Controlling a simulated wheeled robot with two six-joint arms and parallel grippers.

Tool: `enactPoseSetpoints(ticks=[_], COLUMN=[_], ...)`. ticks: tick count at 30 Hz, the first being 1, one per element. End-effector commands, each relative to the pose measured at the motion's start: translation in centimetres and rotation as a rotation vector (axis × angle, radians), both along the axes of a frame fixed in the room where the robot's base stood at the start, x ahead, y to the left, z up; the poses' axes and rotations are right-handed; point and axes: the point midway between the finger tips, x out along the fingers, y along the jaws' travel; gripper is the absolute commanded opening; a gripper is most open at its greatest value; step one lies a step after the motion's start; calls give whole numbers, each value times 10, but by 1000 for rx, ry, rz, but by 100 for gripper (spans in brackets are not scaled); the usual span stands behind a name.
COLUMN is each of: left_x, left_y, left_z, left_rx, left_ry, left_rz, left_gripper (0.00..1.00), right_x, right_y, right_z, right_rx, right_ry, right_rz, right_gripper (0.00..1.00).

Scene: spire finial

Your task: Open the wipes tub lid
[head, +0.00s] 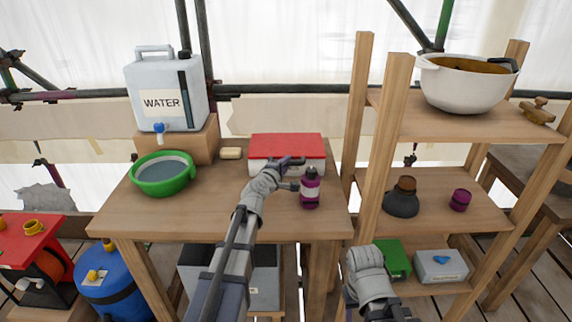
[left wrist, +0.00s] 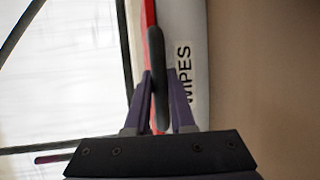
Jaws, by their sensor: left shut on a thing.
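The wipes tub is a white box (head: 312,167) with a flat red lid (head: 287,145), standing at the back right of the wooden table. The lid looks down on the tub. In the left wrist view, the WIPES label (left wrist: 185,75) is on the white wall, beside the red lid edge (left wrist: 149,12). My left gripper (head: 291,161) is at the tub's front. In the left wrist view its fingers (left wrist: 159,88) are shut on a dark handle (left wrist: 156,45) at the lid's front edge. My right arm is low in the head view; its fingers cannot be made out.
A purple bottle (head: 310,189) stands close to the right of my left gripper. A green basin (head: 163,174), a sponge (head: 231,153) and a water canister (head: 166,92) are to the left. A wooden shelf post (head: 384,145) rises on the right. The table front is clear.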

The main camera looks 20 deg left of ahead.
Motion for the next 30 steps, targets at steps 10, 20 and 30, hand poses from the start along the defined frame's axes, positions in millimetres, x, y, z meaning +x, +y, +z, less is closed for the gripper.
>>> enactPoseSetpoints(ticks=[10,20,30], left_x=[1,7,21], left_y=[-1,0,5], left_z=[10,50,90], left_rx=[-5,-44,-104], left_ry=[22,161,360], left_rz=[-5,-6,-3], left_gripper=[0,0,0], right_x=[0,0,0], right_y=[0,0,0], right_z=[15,82,160], right_rx=[0,0,0], right_ry=[0,0,0], right_rz=[0,0,-1], right_gripper=[50,50,50])
